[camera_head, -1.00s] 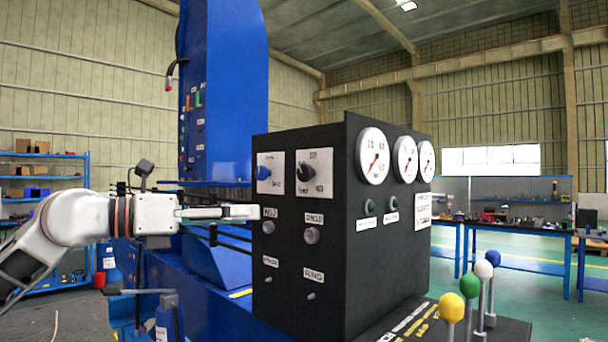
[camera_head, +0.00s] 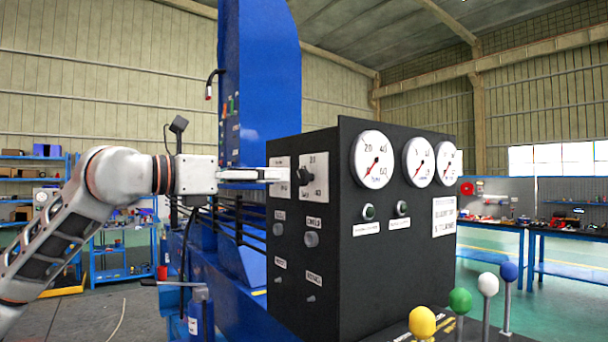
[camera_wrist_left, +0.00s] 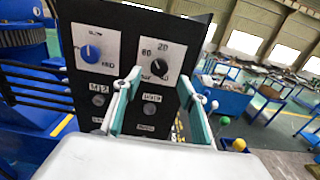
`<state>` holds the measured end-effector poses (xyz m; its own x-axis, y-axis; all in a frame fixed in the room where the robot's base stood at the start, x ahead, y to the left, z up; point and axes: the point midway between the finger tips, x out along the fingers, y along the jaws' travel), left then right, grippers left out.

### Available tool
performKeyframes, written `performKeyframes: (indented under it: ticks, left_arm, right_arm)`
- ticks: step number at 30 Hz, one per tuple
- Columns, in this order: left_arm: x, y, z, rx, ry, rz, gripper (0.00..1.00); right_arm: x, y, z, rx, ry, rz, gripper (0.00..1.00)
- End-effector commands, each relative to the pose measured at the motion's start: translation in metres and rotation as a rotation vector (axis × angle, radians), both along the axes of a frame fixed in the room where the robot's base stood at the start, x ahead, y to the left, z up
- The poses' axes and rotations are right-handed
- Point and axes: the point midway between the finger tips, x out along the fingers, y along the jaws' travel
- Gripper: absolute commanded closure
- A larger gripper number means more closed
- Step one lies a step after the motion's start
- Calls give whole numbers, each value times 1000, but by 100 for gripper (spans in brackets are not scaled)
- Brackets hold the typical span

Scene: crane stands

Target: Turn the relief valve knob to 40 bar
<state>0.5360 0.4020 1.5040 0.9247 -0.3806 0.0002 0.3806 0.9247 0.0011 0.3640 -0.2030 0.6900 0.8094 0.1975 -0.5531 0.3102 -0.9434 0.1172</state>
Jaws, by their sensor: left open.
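The black relief valve knob (camera_head: 304,177) sits on a white dial plate marked 20, 40 and 60 on the front of a black control box (camera_head: 352,268). In the left wrist view the knob (camera_wrist_left: 158,68) shows just beyond and between my fingertips, apart from them. My left gripper (camera_head: 286,174) reaches in from the left at about the knob's height. In the left wrist view my left gripper (camera_wrist_left: 161,80) is open and empty, with its two fingers spread. A blue knob (camera_wrist_left: 91,51) on the neighbouring plate is hidden behind my gripper in the head view. My right gripper is not in view.
Three round gauges (camera_head: 372,159) are on the box's right face. Levers with coloured balls, such as the yellow one (camera_head: 422,322), stand at the lower right. A blue column (camera_head: 268,80) rises behind the box. Small lower knobs (camera_head: 311,239) sit below the dials.

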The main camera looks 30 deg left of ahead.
Motion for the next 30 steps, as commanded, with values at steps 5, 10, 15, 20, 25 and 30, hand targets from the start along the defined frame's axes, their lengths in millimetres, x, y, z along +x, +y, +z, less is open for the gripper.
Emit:
performKeyframes:
  ticks: [5, 10, 15, 20, 25, 30]
  left_arm:
    - [25, -12, 4, -3, 1, -5, 58]
    - [48, -21, 2, -3, 1, -5, 58]
    - [61, -26, 1, -2, 1, -3, 58]
    - [65, -27, 0, -1, 0, -2, 58]
    - [64, -27, 0, -1, 0, -2, 58]
    - [64, -27, 0, -1, 0, -2, 96]
  right_arm:
    - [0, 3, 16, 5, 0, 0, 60]
    - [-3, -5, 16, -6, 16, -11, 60]
    - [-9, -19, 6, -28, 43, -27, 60]
    - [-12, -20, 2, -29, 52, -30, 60]
    - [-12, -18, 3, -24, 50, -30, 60]
    - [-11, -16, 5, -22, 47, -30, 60]
